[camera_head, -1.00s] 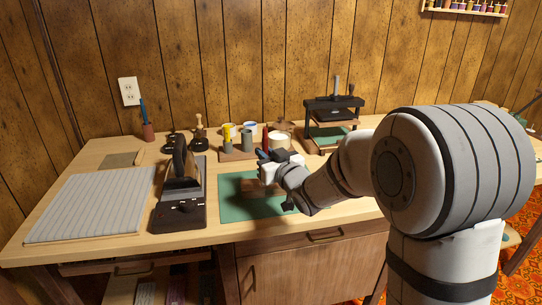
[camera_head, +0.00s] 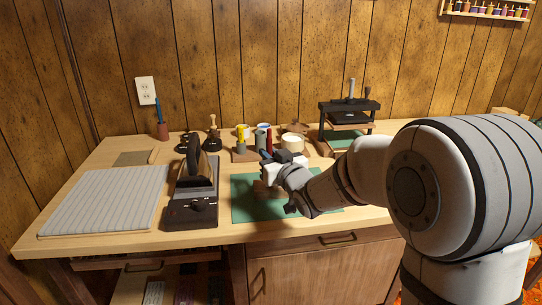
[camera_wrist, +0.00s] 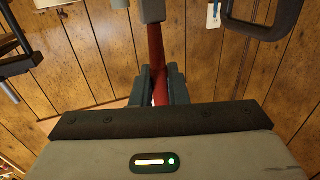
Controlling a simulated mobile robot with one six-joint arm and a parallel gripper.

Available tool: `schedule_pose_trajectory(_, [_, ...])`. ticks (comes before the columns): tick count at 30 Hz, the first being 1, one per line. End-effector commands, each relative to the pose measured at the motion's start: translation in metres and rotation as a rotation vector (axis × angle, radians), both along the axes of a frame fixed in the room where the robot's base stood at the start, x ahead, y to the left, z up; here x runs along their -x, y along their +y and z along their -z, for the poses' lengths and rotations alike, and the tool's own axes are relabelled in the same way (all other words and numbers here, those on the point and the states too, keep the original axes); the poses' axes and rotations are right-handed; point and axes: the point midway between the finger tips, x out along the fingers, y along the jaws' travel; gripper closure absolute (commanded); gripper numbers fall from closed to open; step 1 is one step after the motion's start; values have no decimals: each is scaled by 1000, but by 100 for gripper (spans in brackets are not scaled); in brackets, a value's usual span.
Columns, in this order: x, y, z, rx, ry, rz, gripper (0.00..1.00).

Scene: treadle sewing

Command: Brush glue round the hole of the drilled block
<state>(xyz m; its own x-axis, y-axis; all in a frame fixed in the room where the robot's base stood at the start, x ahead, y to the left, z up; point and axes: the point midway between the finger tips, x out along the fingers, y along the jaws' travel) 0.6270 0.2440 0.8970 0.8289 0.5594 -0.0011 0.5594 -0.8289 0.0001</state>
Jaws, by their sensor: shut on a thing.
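My gripper (camera_head: 268,160) is over the left part of the green mat (camera_head: 245,207) on the bench. In the wrist view its jaws (camera_wrist: 158,88) are shut on a thin red handle (camera_wrist: 156,50), which I take to be the brush. The red handle stands up above the jaws in the head view (camera_head: 268,138). Its bristles are hidden. A small brown block (camera_head: 264,190) partly shows on the mat below my gripper; its hole cannot be seen. A pale round pot (camera_head: 292,142) stands behind the mat.
A dark iron-like press (camera_head: 192,195) stands left of the mat, with a grey ribbed board (camera_head: 105,200) beyond it. A black screw press (camera_head: 348,118) stands at the back right. Yellow (camera_head: 241,136) and green pots crowd behind my gripper.

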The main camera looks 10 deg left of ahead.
Motion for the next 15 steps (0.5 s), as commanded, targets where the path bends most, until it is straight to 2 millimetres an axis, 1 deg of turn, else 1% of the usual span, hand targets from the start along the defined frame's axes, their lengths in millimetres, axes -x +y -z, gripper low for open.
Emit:
schedule_pose_trajectory(3, [0,0,2,-1,-1,0,100])
schedule_pose_trajectory(15, [-1,-3,1,0,0,2,100])
